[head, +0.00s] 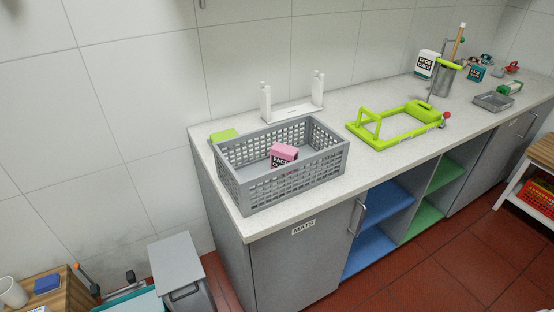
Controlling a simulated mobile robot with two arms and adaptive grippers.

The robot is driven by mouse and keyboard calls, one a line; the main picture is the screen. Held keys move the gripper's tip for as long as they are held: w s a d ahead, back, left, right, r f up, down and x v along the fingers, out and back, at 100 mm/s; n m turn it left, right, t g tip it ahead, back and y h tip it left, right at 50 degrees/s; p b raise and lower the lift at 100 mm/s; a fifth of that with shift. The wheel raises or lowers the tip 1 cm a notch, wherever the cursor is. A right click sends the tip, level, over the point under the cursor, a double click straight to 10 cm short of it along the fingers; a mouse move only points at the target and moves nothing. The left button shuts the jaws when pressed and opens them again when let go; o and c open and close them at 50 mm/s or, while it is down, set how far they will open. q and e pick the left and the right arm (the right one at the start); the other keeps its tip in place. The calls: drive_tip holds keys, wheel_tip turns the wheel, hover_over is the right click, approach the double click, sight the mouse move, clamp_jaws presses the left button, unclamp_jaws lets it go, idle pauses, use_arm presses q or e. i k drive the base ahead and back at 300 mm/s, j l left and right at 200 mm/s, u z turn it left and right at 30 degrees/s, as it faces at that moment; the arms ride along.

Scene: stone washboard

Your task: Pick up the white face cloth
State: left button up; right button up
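The white face cloth (425,64) stands upright on the counter at the back right, near the wall. Dark lettering on its front reads FACE CLOTH. It is beside a grey metal cup (443,82), and nothing is holding it. A pink labelled block (284,152) lies in the grey basket (240,188), and a teal labelled block (475,73) is further right on the counter. Neither of my grippers is in view.
A lime-green frame (383,143) lies on the counter (330,190) between basket and cup. A white rack (292,113) stands behind the basket. A metal tray (493,102) is right of the cup. A grey bin (178,262) and wooden table (62,290) are lower left.

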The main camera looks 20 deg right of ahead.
sight(426, 65)
drive_tip(key=z, duration=1.55)
drive_tip(key=i+l+z, duration=0.55)
drive_tip(key=i+z, duration=0.15)
drive_tip(key=i, duration=0.2)
drive_tip(key=i+l+z, duration=0.1)
drive_tip(key=i+z, duration=0.25)
drive_tip(key=i+u, duration=0.1)
drive_tip(key=i, duration=0.35)
drive_tip(key=i+l+u, duration=0.1)
drive_tip(key=i, duration=0.35)
drive_tip(key=i+l, duration=0.25)
drive_tip(key=i, duration=0.15)
drive_tip(key=i+l+u, duration=0.15)
drive_tip(key=i, duration=0.3)
